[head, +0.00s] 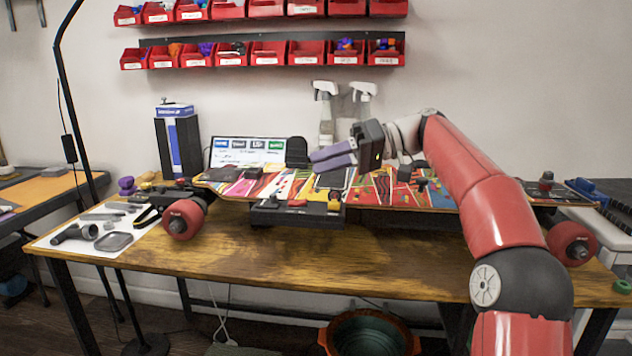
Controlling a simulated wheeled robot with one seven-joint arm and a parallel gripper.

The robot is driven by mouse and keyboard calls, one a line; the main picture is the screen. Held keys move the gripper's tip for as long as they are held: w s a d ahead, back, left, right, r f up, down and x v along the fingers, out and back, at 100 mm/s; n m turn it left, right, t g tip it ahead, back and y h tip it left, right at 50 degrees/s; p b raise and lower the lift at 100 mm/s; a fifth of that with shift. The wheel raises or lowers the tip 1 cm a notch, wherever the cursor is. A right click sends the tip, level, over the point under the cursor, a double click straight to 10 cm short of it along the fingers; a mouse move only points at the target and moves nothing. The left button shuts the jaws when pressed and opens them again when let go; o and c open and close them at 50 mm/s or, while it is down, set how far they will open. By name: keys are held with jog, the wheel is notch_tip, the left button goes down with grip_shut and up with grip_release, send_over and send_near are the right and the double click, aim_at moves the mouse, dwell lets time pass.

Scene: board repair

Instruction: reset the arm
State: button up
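My red arm reaches in from the lower right and bends over the skateboard deck. My gripper (314,161) is above the middle of the deck, pointing left. Its two grey-purple fingers lie close together, and I see nothing held between them. The colourful skateboard deck (440,196) lies across the workbench, partly hidden behind my arm. Red wheels show at its left end (184,219) and right end (571,243).
The wooden workbench (300,255) is clear along its front. A white mat (62,251) with several tools lies at the left. A black tool tray (293,216) stands before the deck. Spray bottles (325,115) and a blue-black box (178,145) stand behind. Red bins (268,53) hang above.

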jog(key=s+a+f+m+t+h, duration=0.35)
jog(key=s+f+m+h, duration=0.3)
jog(key=s+f, duration=0.3)
jog(key=s+d+f+m+t+h, duration=0.1)
jog(key=s+d+f+h, duration=0.3)
jog(key=s+d+f, duration=0.4)
jog(key=s+d+f+m+t+h, duration=0.2)
jog(key=s+d+f, duration=0.6)
jog(key=s, duration=0.5)
jog(key=shift+d+t+h, duration=0.4)
jog(key=shift+t+h, duration=0.35)
jog(key=shift+h, duration=0.4)
jog(key=shift+s+a, duration=0.1)
